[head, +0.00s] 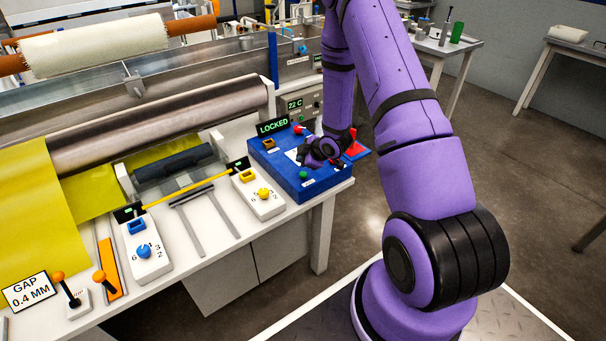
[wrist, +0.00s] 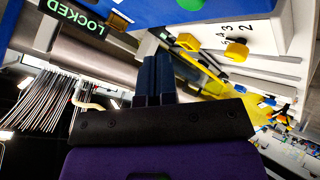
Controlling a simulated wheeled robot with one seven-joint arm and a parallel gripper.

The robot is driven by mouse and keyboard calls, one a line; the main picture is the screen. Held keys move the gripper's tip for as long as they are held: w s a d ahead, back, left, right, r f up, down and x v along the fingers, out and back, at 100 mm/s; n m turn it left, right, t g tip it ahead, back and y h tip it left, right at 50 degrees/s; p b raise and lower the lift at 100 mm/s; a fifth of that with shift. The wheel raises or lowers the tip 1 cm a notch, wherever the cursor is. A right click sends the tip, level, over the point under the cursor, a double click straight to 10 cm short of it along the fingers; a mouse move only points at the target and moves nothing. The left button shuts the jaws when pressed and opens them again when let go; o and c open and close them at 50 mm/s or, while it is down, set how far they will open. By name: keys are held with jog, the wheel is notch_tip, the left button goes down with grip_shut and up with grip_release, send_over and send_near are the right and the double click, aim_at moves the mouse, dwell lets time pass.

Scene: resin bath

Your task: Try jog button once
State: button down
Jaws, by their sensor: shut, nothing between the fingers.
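The blue control box (head: 285,175) stands at the right end of the bench, under a sign reading LOCKED (head: 273,127). A green button (head: 304,174) is on its top near the front, and a red knob (head: 298,130) is at the back. I cannot read which control is labelled jog. My gripper (head: 312,158) is over the box top, with its fingertips partly hidden by my own wrist. In the wrist view my gripper (wrist: 155,65) is shut and empty. The green button (wrist: 190,4) shows at the top edge there, apart from the fingers. Contact with the box cannot be told.
A white block with a yellow knob (head: 264,194) stands left of the box, and one with a blue knob (head: 144,251) further left. A steel roller (head: 160,125) and yellow sheet (head: 35,215) lie behind. An orange-yellow piece (head: 268,144) is on the box. Open floor lies to the right.

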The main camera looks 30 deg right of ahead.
jog(key=shift+r, duration=0.9)
jog(key=shift+r, duration=0.15)
jog(key=s+a+r+m+g+h, duration=0.1)
jog(key=s+a+r+m+h, duration=0.15)
jog(key=r, duration=1.05)
jog(key=s+a+r+m+h, duration=0.1)
jog(key=s+r+m+h, duration=0.15)
jog(key=r, duration=1.15)
jog(key=s+a+r+m+g+y, duration=0.1)
jog(key=s+a+r+m, duration=0.1)
jog(key=s, duration=0.7)
jog(key=s+a+r+m+g+y, duration=0.1)
jog(key=s+a+r, duration=0.4)
jog(key=s, duration=0.5)
jog(key=s+a+r+m, duration=0.3)
jog(key=s+r, duration=0.4)
jog(key=s, duration=0.3)
jog(key=shift+a+m+g+y, duration=0.4)
jog(key=shift+a, duration=0.35)
